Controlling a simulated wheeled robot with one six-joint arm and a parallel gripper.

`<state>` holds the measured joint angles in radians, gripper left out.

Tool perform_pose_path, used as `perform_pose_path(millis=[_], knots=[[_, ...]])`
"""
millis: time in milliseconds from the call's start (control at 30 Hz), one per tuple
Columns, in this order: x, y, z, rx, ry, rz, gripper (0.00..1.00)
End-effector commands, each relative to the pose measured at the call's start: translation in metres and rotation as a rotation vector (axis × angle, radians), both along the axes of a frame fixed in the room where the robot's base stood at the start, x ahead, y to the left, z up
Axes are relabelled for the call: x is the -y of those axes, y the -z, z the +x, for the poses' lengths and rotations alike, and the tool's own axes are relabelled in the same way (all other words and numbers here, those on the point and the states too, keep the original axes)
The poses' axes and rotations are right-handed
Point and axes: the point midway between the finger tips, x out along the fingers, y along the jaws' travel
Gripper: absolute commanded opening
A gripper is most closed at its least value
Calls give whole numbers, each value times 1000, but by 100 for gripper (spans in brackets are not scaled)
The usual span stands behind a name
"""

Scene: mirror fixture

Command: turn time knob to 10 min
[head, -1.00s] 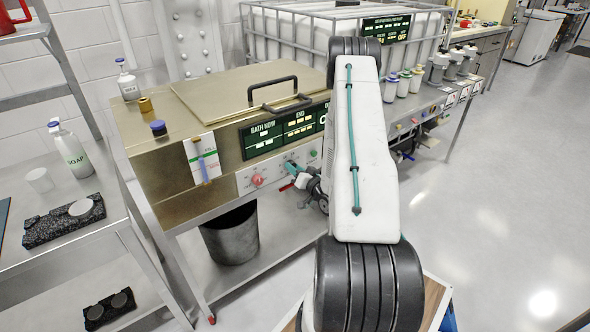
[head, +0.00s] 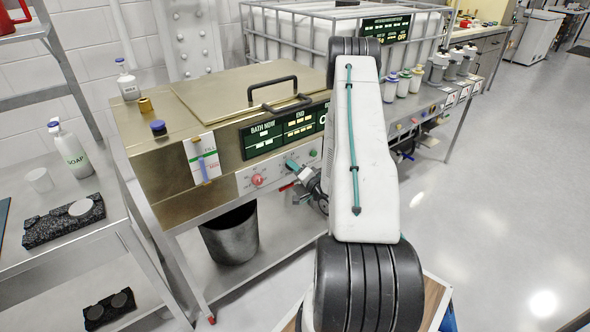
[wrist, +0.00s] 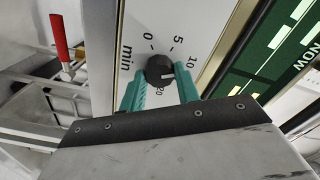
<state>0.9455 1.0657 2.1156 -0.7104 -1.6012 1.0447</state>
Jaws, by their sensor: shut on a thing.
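The time knob (wrist: 159,69) is a small black dial with a white pointer line, on a white panel marked 0, 5, 10, 20 and "min". My gripper (wrist: 160,80) has its two teal fingers on either side of the knob, shut on it. The pointer line points right towards the right finger, a little below the 10 mark; the scale behind that finger is hidden. In the head view my gripper (head: 293,165) is at the front panel of the brass-coloured bath (head: 165,170), and the knob is hidden.
A red knob (head: 257,180) sits left of my gripper on the panel. A red-handled valve (wrist: 60,38) shows in the wrist view. A dark bin (head: 230,235) stands under the bath. Open floor lies to the right.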

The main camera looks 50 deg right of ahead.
Motion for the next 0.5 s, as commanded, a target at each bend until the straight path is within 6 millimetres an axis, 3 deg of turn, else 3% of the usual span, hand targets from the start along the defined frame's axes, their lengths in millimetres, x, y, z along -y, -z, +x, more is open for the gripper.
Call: perform_pose_path(millis=[333,367,400,433,500], knots=[[0,1,-1,-2,2,2,9],[0,1,-1,-2,2,2,37],[0,1,-1,-2,2,2,48],[0,1,-1,-1,2,2,54],[0,1,-1,-1,1,2,54]])
